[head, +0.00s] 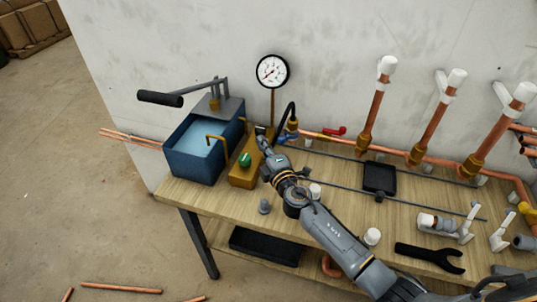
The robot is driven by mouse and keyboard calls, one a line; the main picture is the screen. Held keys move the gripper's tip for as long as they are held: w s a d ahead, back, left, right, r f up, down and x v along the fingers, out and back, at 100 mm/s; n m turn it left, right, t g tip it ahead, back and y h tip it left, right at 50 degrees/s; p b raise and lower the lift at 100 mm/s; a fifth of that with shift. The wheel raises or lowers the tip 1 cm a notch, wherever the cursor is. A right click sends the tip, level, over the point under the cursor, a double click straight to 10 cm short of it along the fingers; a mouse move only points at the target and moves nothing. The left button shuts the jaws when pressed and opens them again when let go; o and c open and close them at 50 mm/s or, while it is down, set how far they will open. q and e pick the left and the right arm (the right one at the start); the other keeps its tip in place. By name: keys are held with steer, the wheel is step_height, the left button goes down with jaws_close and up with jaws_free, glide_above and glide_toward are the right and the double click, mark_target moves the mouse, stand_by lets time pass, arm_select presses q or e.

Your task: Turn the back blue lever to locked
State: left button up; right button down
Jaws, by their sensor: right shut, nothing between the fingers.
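A small blue lever (284,139) shows at the back of the bench, beside the brass fitting at the foot of the black hose. It is partly hidden behind my right gripper, and its exact angle is too small to tell. My right gripper (262,138) reaches in from the lower right. It is shut and empty, close to the blue lever and over the back end of the brass-coloured block (244,175). I cannot tell whether it touches the lever. My left gripper is not in view.
A blue water tank (193,163) with a pump handle (160,98) stands left. A gauge (272,72) rises behind. A red lever (335,131) and copper pipes (430,133) run along the wall. A black tray (380,178) and black wrench (430,257) lie right on the bench.

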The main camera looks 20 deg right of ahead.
mark_target(289, 135)
steer(key=d, duration=0.1)
steer(key=s+d, duration=0.1)
steer(key=d, duration=0.1)
steer(key=shift+s+d+f, duration=0.1)
steer(key=shift+d+f, duration=0.05)
steer(key=shift+d, duration=0.15)
steer(key=shift+s+d+n+y+b, duration=0.25)
steer(key=shift+n+y+b, duration=0.15)
steer(key=shift+y, duration=0.2)
